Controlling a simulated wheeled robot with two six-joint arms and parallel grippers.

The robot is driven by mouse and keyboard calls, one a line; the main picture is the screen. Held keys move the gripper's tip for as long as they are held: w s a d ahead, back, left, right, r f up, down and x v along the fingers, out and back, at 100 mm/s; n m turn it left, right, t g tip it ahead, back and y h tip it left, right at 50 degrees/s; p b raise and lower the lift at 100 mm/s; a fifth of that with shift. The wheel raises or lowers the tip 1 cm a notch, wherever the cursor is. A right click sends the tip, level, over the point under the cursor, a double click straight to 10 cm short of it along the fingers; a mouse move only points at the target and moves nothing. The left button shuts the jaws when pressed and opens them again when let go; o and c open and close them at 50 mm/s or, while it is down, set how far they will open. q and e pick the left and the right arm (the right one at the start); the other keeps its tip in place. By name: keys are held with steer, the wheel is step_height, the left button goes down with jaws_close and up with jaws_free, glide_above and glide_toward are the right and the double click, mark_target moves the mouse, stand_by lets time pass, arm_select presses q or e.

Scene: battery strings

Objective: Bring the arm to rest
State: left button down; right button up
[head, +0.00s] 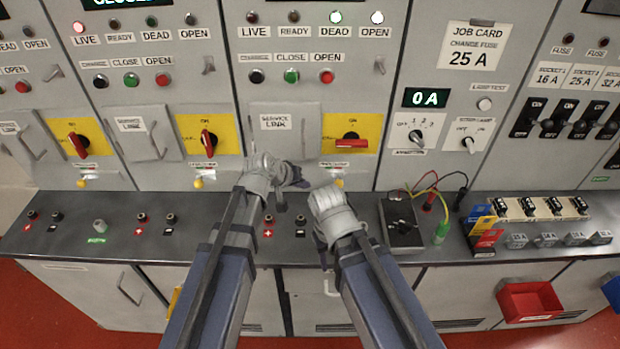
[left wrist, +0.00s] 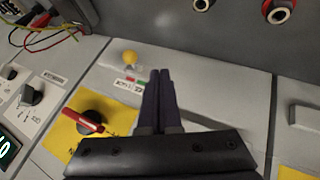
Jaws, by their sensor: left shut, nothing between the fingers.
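My left gripper (head: 299,181) is in front of the third cabinet panel, above the desk (head: 350,230). In the left wrist view its two dark fingers (left wrist: 158,98) lie together, shut with nothing between them. They point towards the panel face near a yellow knob (left wrist: 130,57) and a small red and green label. My right arm's grey wrist (head: 335,212) is over the desk, to the right of the left one.
A rotary switch with a red handle (head: 351,143) sits on a yellow plate, its handle level. A black box (head: 401,224) with coloured leads stands on the desk at right. Fuse holders (head: 530,207) lie further right. A red bin (head: 530,300) hangs below the desk edge.

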arm_select(q)
steer(key=shift+s+a+r, duration=0.2)
steer(key=shift+s+r, duration=0.15)
steer(key=shift+r, duration=0.15)
steer(key=s+a+f+m+g+y, duration=0.1)
steer(key=s+f+m+g+y, duration=0.1)
steer(key=s, duration=0.8)
steer(key=s+a+f+m+g+y, duration=0.2)
steer(key=s+f+g+y, duration=0.1)
steer(key=s, duration=0.7)
steer(key=shift+s+a+m+g+y, duration=0.3)
steer(key=shift+s+g+y, duration=0.1)
steer(key=shift+g+y, duration=0.4)
steer(key=shift+a, duration=0.1)
